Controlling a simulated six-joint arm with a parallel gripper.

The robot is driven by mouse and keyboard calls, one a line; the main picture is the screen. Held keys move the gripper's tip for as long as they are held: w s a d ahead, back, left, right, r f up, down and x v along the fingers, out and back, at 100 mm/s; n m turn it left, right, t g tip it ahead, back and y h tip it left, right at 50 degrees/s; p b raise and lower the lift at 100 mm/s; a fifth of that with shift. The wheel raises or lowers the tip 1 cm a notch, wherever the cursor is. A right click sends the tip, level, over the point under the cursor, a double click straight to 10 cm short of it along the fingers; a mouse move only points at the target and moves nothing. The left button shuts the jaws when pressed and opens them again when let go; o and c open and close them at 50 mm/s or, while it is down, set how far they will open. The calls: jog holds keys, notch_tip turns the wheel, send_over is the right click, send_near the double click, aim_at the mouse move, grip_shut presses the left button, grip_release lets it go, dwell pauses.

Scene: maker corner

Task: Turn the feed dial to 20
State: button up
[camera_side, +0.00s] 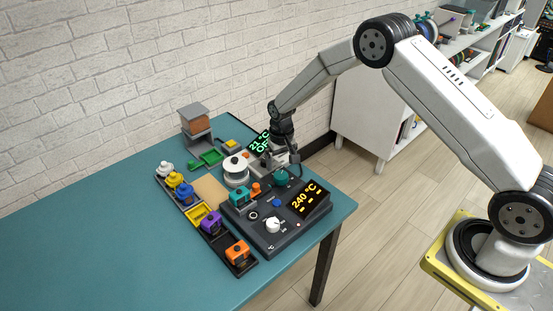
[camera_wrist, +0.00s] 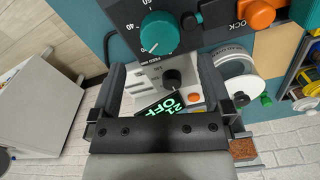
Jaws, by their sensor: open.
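The feed dial is a round teal knob (camera_wrist: 158,32) at the top of the wrist view, with white scale numbers around it and a label with the word FEED on its near side. The number it points to is too small to tell. In the side view the teal knob (camera_side: 281,179) sits at the far end of the dark control panel (camera_side: 287,238), partly under my gripper (camera_side: 282,160). In the wrist view my gripper (camera_wrist: 162,65) is open and empty. The dial appears just beyond the fingertips, with no finger seen touching it.
A black knob (camera_wrist: 172,80) and a green-lit display (camera_side: 260,142) stand close to my gripper. The panel also carries a 240 °C display (camera_side: 303,200) and a white knob (camera_side: 273,225). The table's left part (camera_side: 90,240) is clear.

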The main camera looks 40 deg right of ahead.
aim_at(282, 176)
jog(key=shift+r, duration=1.1)
jog(key=shift+s+r, duration=0.2)
jog(key=shift+r, duration=0.2)
jog(key=s+r+n+t, duration=0.1)
jog(key=s+r, duration=0.5)
jog(key=s, duration=0.6)
jog(key=s+a+r+n+t, duration=0.1)
jog(key=s+r, duration=0.5)
jog(key=s, duration=0.6)
jog(key=shift+s+a+r+n+t, duration=0.15)
jog(key=shift+s+a+n+t, duration=0.15)
jog(key=shift+n, duration=0.2)
jog(key=shift+w, duration=0.1)
